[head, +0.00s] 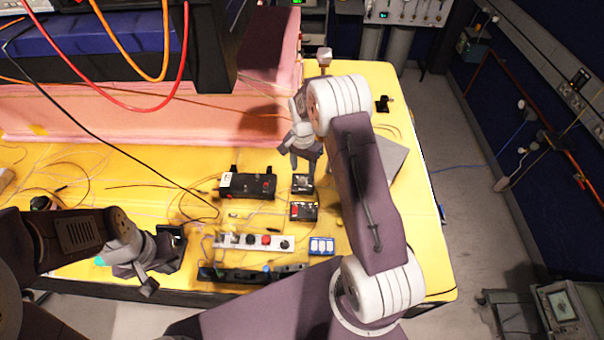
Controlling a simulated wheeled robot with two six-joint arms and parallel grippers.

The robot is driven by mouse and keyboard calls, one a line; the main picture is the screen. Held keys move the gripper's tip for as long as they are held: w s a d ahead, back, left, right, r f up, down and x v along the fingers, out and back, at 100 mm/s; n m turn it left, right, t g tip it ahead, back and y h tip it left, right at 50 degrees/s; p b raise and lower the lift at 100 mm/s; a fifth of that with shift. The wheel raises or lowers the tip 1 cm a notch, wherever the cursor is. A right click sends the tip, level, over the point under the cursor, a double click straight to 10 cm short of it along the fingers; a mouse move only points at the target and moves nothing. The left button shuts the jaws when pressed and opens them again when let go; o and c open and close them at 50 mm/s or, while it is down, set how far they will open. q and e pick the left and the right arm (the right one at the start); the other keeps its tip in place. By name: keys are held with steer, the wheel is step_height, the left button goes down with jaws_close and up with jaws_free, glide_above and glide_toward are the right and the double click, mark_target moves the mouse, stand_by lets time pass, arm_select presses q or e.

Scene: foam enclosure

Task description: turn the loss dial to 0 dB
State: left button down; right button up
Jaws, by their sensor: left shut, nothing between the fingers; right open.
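No label on the table is readable, so I cannot tell which control is the loss dial or how it is set. A white strip (253,242) with several dark knobs and a red one lies on the yellow table. Behind it stands a black box (247,186) with red parts. Two small black units (303,211) (302,184) sit to the right of these. My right gripper (303,161) is open, just behind the farther small unit; contact cannot be told. My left gripper (148,287) is shut and empty near the table's front edge, left of the strip.
A blue-and-white block (321,246) is right of the strip; a long black unit (235,275) lies in front. Loose cables cross the table's left side. Pink foam (140,125) rises behind, with orange and red cables hanging above. My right arm hides part of the table's right.

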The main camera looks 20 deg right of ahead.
mark_target(303, 178)
step_height(303, 178, down, 5)
steer(key=shift+d+r+p, duration=0.1)
steer(key=shift+r+p, duration=0.05)
steer(key=shift+p, duration=0.3)
jaws_close()
